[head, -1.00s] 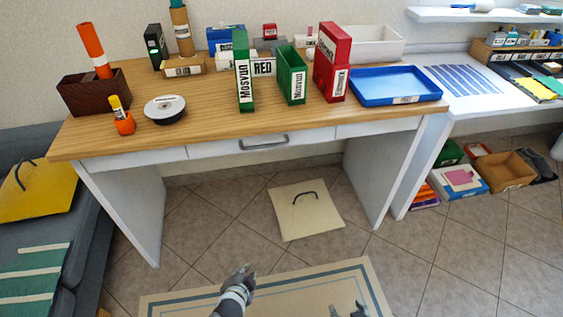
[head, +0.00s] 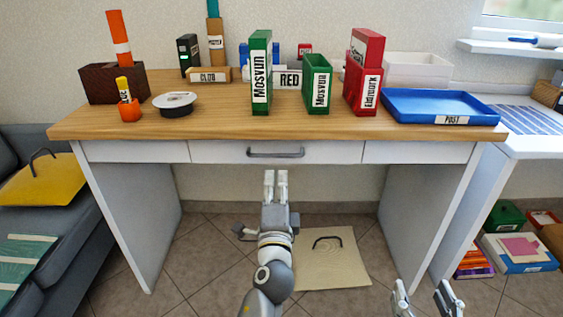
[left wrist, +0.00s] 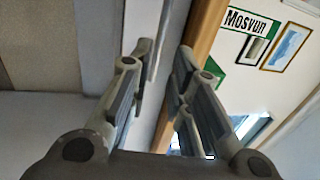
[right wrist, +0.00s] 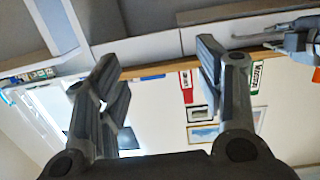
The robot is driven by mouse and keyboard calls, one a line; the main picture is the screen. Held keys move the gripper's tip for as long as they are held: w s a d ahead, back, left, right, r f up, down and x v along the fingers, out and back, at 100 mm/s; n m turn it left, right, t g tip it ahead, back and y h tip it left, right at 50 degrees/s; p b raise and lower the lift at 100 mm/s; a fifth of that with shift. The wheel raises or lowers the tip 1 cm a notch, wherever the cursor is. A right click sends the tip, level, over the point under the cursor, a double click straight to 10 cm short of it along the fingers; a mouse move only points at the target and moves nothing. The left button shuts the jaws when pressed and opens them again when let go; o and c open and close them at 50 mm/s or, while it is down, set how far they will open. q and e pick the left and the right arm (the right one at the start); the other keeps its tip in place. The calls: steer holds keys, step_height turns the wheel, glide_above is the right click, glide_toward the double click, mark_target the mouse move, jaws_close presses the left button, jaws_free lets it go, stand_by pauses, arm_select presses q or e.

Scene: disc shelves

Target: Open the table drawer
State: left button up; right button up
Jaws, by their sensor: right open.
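The table's middle drawer (head: 220,152) has a white front that sits flush between two white side panels. Its grey bar handle (head: 275,153) is at the middle of that front. My left gripper (head: 275,174) points at the table just below the handle in the head view. Its fingers (left wrist: 165,50) are partly open with a gap between them; I cannot tell whether they touch the handle. The right wrist view also shows the handle (right wrist: 275,32), close to my left gripper. My right gripper (head: 425,288) is open and empty, low in front of the table's right leg.
The wooden tabletop (head: 215,124) holds green and red boxes, a blue tray (head: 440,104), a disc spool (head: 176,103) and a brown box (head: 108,84). A beige board with a handle (head: 340,265) lies on the floor below. A grey sofa (head: 60,250) stands at left.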

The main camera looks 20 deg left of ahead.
mark_target(277, 155)
arm_select(q)
steer(key=shift+b+x, duration=0.35)
steer(key=shift+x, duration=4.55)
arm_select(e)
steer(key=shift+w+a+r+t+y, duration=0.15)
steer(key=shift+r+t, duration=0.2)
steer(key=shift+r, duration=0.3)
steer(key=shift+a+r+t+y, duration=0.15)
steer(key=shift+r+t, duration=0.2)
steer(key=shift+r, duration=0.25)
arm_select(q)
steer(key=shift+c, duration=0.4)
jaws_close()
